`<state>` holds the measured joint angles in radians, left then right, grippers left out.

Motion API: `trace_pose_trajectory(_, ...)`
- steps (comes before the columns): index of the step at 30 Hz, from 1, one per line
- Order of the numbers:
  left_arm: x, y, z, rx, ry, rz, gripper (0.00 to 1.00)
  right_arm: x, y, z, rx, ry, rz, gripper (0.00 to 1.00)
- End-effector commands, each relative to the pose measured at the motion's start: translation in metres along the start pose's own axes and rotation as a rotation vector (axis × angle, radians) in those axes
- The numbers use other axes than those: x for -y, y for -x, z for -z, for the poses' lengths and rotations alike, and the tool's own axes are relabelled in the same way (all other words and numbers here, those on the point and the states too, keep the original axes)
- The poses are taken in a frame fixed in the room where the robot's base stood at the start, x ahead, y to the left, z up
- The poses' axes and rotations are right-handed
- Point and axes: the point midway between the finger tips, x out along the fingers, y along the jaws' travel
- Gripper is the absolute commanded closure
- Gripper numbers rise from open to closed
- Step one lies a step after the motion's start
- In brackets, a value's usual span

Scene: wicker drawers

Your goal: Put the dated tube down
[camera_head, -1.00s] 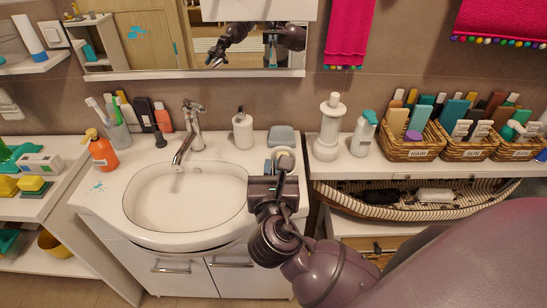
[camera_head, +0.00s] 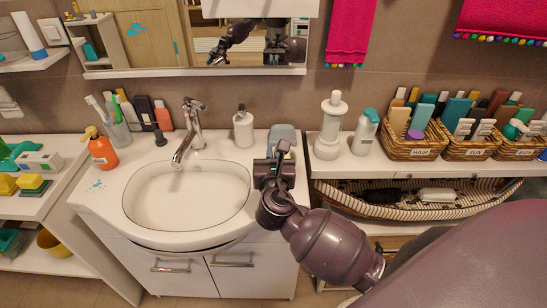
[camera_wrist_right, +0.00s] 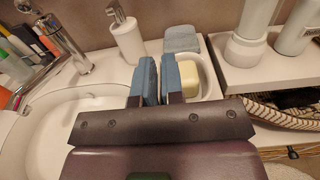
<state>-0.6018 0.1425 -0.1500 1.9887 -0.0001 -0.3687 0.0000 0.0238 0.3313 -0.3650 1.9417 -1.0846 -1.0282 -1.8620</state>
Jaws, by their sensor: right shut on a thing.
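My right gripper (camera_head: 273,165) is over the right end of the sink counter (camera_head: 225,243), beside the basin. In the right wrist view its two blue-grey fingers (camera_wrist_right: 158,80) stand close together with a narrow gap. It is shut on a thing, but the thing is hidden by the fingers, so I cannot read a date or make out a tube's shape. The fingers are just left of a white soap dish (camera_wrist_right: 211,83) with a yellow soap (camera_wrist_right: 188,73). My left gripper is not directly in view.
A white dispenser (camera_head: 330,128) and wicker baskets (camera_head: 413,150) stand on the right shelf.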

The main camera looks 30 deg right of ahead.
Motion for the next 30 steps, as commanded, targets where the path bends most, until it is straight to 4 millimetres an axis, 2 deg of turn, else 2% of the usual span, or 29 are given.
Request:
trace_pose_trajectory(1,-0.0004,-0.0017,-0.0018,0.000,0.000,0.000,0.57,0.0000,0.0001,0.0078,-0.001,0.001,0.000,1.00)
trace_pose_trajectory(3,-0.0005,-0.0021,-0.0007,-0.002,0.000,-0.001,0.57,0.0000,-0.0058,0.0100,0.001,0.001,0.000,1.00)
trace_pose_trajectory(16,-0.0006,-0.0025,0.0011,-0.006,0.000,-0.001,0.57,0.0002,-0.0079,0.0140,0.001,0.000,0.000,1.00)
trace_pose_trajectory(17,-0.0006,-0.0025,0.0012,-0.006,0.000,-0.001,0.57,0.0003,-0.0079,0.0142,0.000,0.000,0.000,0.89)
trace_pose_trajectory(21,-0.0006,-0.0022,0.0009,-0.005,0.000,-0.001,0.57,0.0002,-0.0078,0.0140,0.000,0.000,0.000,0.67)
trace_pose_trajectory(30,-0.0002,0.0004,-0.0031,0.003,0.001,0.000,0.57,0.0002,-0.0078,0.0129,0.001,0.000,0.000,0.66)
